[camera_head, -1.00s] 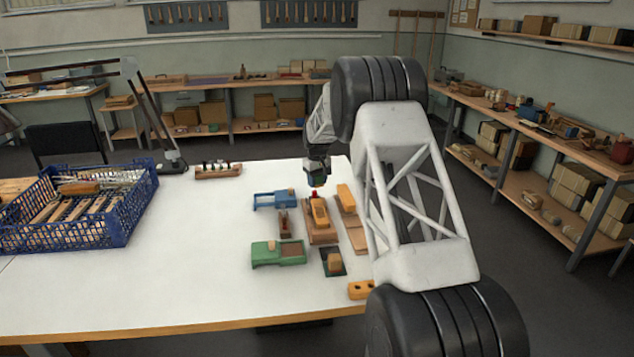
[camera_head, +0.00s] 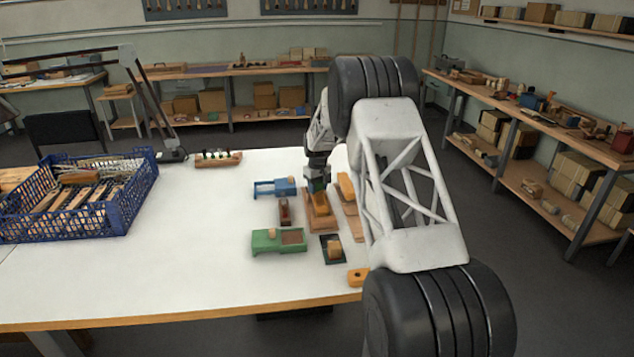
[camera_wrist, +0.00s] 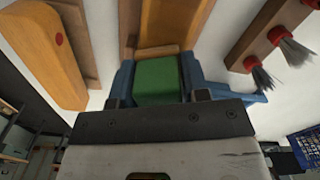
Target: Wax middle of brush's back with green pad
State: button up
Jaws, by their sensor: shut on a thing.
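The green pad (camera_wrist: 157,80) sits between the two fingers of my gripper (camera_wrist: 157,88), which is shut on it. In the head view my gripper (camera_head: 317,184) is at the far end of the yellow-orange brush (camera_head: 321,205), which lies back up on a wooden base (camera_head: 322,223). In the wrist view the brush's back (camera_wrist: 175,20) stretches away just beyond the pad. The pad is low over the near end of the back; I cannot tell whether they touch. Part of the brush is hidden by the gripper and pad.
Left of the brush are a blue fixture (camera_head: 273,188), a small reddish-brown block (camera_head: 285,211) and a green fixture (camera_head: 278,240). A yellow block (camera_head: 346,186) is close on the right. A blue crate (camera_head: 118,213) stands far left. The table's middle left is clear.

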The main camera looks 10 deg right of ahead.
aim_at(319, 197)
jog(key=shift+s+f, duration=0.15)
jog(key=shift+s, duration=1.4)
jog(key=shift+s+f, duration=0.1)
jog(key=shift+w+r, duration=0.2)
jog(key=shift+w, duration=1.7)
jog(key=shift+w+r, duration=0.1)
jog(key=shift+w, duration=0.1)
jog(key=shift+s+r, duration=0.1)
jog(key=shift+r, duration=3.75)
